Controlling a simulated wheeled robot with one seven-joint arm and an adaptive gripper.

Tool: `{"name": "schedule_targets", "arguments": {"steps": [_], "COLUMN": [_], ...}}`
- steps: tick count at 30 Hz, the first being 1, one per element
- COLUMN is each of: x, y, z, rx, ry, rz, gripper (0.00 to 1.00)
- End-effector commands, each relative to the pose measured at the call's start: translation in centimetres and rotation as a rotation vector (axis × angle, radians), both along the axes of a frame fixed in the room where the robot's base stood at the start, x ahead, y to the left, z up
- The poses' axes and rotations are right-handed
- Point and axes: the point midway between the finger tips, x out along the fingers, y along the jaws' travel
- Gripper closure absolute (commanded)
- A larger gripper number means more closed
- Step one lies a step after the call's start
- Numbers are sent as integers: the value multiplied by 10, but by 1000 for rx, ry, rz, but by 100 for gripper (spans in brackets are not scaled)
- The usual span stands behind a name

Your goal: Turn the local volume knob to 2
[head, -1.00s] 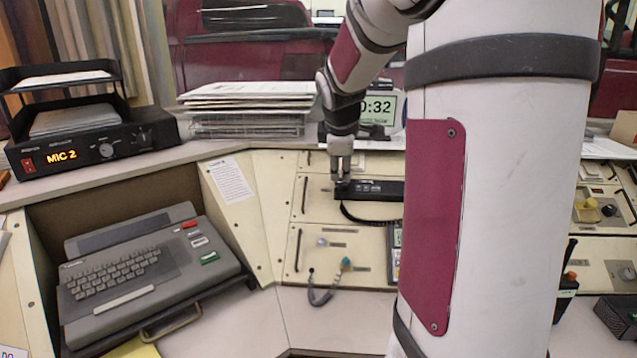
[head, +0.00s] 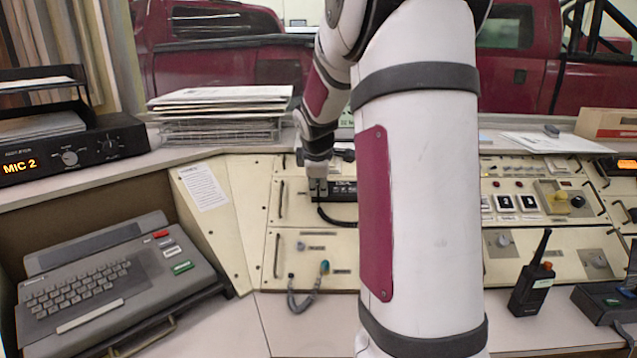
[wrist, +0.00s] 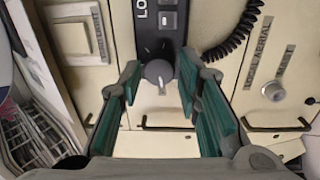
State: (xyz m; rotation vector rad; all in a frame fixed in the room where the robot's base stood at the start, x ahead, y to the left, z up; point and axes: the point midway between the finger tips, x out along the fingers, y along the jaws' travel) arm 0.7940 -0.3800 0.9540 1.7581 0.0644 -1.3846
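The local volume knob (wrist: 158,72) is a round grey knob at the end of a black panel unit (wrist: 160,25) lettered "LO…", the rest of the word being cut off. In the wrist view it shows between the green-padded fingers of my gripper (wrist: 158,88), which are spread on either side of it with gaps. In the head view my gripper (head: 318,185) is at the left end of the black unit (head: 343,190) on the cream console, and the knob is hidden there. Any scale number at the knob cannot be read.
A coiled black cord (wrist: 232,35) hangs beside the unit. A keyboard terminal (head: 115,270) stands at left, a handheld radio (head: 532,280) at right. The front desk is mostly clear.

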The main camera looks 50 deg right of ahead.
Motion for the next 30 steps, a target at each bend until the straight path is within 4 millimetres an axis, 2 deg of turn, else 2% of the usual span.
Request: {"name": "schedule_targets", "arguments": {"steps": [1, 3, 17, 30], "x": [0, 0, 0, 1], "y": [0, 0, 1, 0], "z": [0, 0, 0, -1], "rx": [0, 0, 27, 161], "ry": [0, 0, -31, -178], "rz": [0, 0, -64, -369], "gripper": [88, 100, 100, 100]}}
